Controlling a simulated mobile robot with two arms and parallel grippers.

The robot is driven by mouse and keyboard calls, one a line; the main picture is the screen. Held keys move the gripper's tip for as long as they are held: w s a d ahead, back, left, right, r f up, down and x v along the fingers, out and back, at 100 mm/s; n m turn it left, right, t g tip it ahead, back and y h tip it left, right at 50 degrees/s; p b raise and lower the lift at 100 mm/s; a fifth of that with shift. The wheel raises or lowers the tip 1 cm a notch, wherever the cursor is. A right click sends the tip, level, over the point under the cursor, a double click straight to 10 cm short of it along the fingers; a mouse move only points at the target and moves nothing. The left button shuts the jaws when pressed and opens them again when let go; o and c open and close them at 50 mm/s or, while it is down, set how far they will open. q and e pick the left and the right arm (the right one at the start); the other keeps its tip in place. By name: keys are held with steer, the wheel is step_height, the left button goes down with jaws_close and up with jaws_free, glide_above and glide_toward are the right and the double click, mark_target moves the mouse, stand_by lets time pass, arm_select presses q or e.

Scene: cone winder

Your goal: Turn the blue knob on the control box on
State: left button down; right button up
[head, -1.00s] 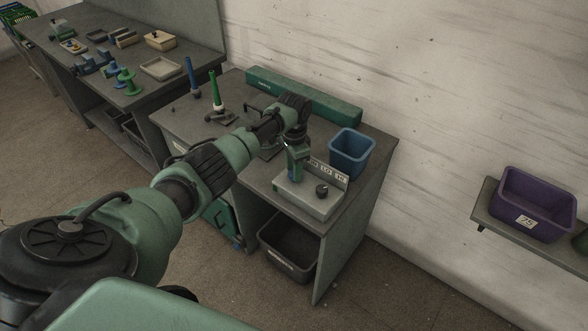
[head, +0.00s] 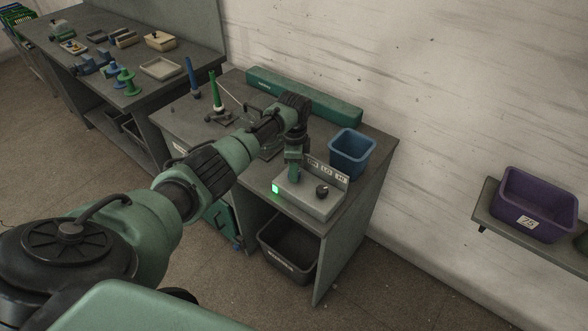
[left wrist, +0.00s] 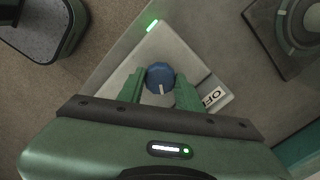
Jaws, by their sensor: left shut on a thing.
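The control box (head: 310,203) is a pale grey box on the bench, with a black knob (head: 322,191) and a label strip (head: 330,170) on it. A green light (head: 275,188) glows on its near left corner and also in the left wrist view (left wrist: 152,25). My left gripper (head: 294,175) points down over the box's left part. In the left wrist view, its green fingers (left wrist: 161,92) are shut on the blue knob (left wrist: 160,75), which has a pale pointer mark. The fingers hide this knob in the head view. My right gripper is not in view.
A blue bin (head: 352,155) stands just behind the box. A long green case (head: 303,95) lies along the bench's back. Blue and green upright cones (head: 215,92) stand at the left. A dark bin (head: 288,250) sits below. A purple bin (head: 536,205) rests on a wall shelf.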

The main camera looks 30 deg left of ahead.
arm_select(q)
steer(key=shift+w+d+r, duration=0.1)
steer(key=c, duration=0.9)
jaws_free()
steer(key=shift+c, duration=0.2)
steer(key=shift+r+b, duration=0.65)
steer(key=shift+r, duration=3.2)
